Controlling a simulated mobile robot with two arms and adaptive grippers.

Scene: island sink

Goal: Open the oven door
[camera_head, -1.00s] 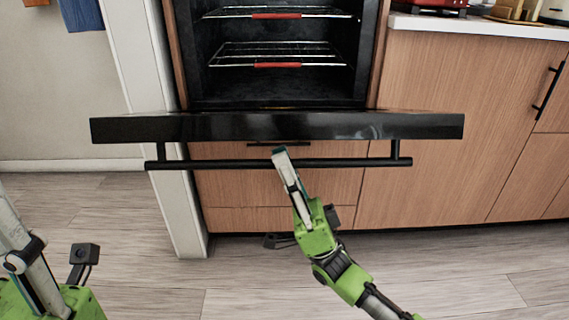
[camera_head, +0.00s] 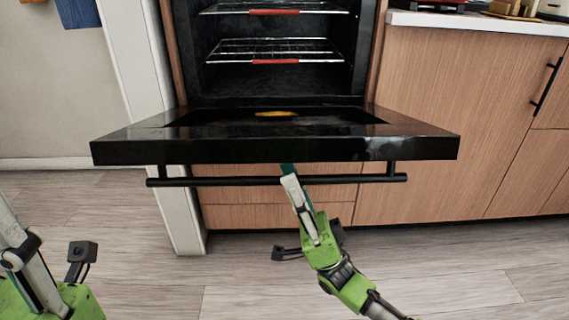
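The black oven door (camera_head: 275,150) is folded down, its inner face showing from above and its front edge toward me. Its long black handle bar (camera_head: 230,182) runs along the front below that edge. The oven cavity (camera_head: 280,85) behind it is open to view. My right gripper (camera_head: 289,174) is at the middle of the handle, its light finger overlapping the bar in the picture. I cannot tell whether its fingers are closed around the bar. My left gripper (camera_head: 35,280) is only partly in view at the lower left, away from the door; its fingertips are not clearly shown.
Two wire racks with red front strips, the lower one (camera_head: 275,50), sit inside the oven. Wooden cabinets (camera_head: 460,120) with a white countertop stand at the right. A white post (camera_head: 150,110) is left of the oven. The wood floor (camera_head: 250,285) in front is clear.

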